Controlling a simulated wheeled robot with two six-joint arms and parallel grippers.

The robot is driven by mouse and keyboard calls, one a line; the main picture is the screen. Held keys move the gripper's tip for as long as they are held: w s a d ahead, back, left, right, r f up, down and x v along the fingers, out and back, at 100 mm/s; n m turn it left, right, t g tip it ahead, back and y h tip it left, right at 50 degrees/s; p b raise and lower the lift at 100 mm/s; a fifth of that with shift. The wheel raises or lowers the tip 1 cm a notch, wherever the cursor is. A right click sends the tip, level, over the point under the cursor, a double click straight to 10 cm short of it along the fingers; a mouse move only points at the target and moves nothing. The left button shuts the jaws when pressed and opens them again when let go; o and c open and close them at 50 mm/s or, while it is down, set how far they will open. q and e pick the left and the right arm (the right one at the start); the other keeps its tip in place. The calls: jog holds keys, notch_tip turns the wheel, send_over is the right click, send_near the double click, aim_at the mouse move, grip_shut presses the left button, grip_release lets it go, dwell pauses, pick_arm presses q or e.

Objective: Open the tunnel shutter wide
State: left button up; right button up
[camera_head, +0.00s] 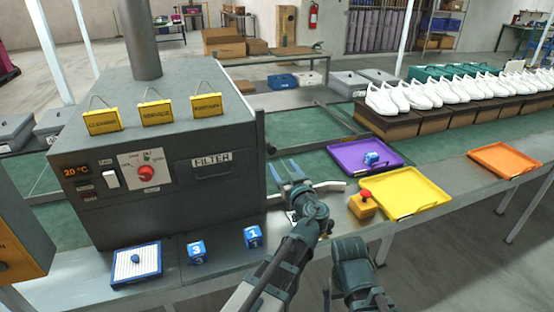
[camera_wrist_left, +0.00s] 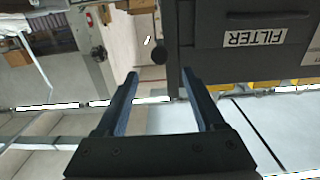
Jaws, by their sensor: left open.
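The grey tunnel (camera_head: 150,105) stands at the left with a chimney on top. Its shutter appears to be the thin plate at the tunnel's right end (camera_head: 260,135), seen edge-on; how far it is open cannot be told. A dark knob (camera_head: 270,149) sticks out there, and a round black knob shows in the left wrist view (camera_wrist_left: 160,54). My left gripper (camera_head: 282,168) is open and empty, just below and right of the knob. In the left wrist view the knob lies beyond the open fingertips (camera_wrist_left: 160,84), apart from them. My right gripper is not in view.
A red-topped yellow button box (camera_head: 364,205), a yellow tray (camera_head: 405,188) and a purple tray (camera_head: 350,153) lie right of my left gripper. Blue numbered cubes (camera_head: 197,251) and a white-and-blue tray (camera_head: 124,266) sit in front of the tunnel. White shoes (camera_head: 425,92) stand at the back right.

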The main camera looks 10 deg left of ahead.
aim_at(273, 151)
pick_arm(q)
jog(key=shift+v, duration=1.5)
jog(key=x, duration=1.4)
jog(key=shift+s+d, duration=0.1)
jog(key=shift+s, duration=0.1)
jog(key=v, duration=1.4)
jog(key=x, duration=1.4)
notch_tip(273, 151, down, 19)
jog(key=s+d+b, duration=0.1)
jog(key=s+b, duration=0.1)
jog(key=b, duration=1.7)
jog(key=shift+d, duration=0.25)
